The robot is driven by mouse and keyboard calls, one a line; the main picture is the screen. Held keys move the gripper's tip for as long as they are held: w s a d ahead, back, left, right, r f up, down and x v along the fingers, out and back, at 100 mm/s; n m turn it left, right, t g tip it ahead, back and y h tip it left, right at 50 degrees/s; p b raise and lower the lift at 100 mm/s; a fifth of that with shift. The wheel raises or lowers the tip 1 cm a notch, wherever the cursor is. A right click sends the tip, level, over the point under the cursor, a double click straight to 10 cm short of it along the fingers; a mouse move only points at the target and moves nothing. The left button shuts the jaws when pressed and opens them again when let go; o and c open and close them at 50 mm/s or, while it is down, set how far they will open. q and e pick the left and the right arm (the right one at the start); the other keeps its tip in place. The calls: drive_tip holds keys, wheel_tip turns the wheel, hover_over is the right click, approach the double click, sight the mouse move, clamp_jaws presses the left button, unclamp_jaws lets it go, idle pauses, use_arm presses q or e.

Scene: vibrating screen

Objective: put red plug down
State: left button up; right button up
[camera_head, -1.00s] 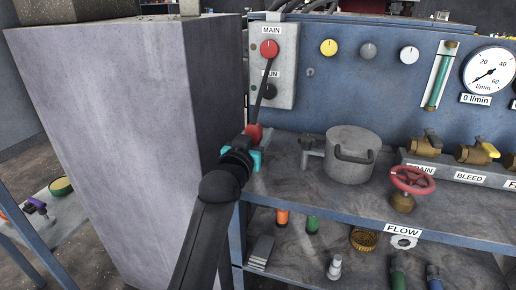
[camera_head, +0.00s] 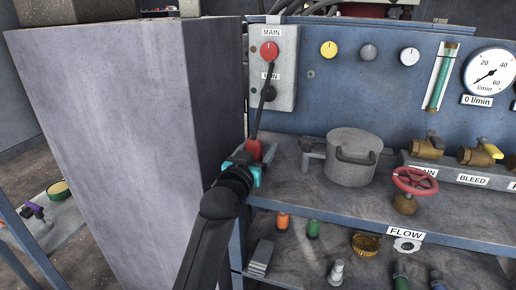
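The red plug (camera_head: 254,150) is at the front left of the upper shelf, beside the grey pillar. My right gripper is not in view.
The tall grey pillar (camera_head: 120,130) is close on the left. Several small fittings lie on the lower shelf.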

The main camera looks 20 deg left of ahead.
use_arm(q)
drive_tip(key=shift+o, duration=0.2)
drive_tip(key=shift+r, duration=0.2)
drive_tip(key=shift+s, duration=0.2)
drive_tip(key=s+p, duration=0.4)
drive_tip(key=s, duration=0.7)
drive_tip(key=s+d+f+m+g, duration=0.1)
drive_tip(key=s+f+g, duration=0.35)
drive_tip(key=f, duration=0.75)
drive_tip(key=s+d+f+g, duration=0.1)
drive_tip(key=s+f+g, duration=0.4)
drive_tip(key=f, duration=0.7)
drive_tip(key=s+f+g, duration=0.5)
drive_tip(key=s+f, duration=0.7)
drive_tip(key=s, duration=0.4)
drive_tip(key=shift+s+a+m+g, duration=0.35)
drive_tip(key=shift+s+a+m, duration=0.05)
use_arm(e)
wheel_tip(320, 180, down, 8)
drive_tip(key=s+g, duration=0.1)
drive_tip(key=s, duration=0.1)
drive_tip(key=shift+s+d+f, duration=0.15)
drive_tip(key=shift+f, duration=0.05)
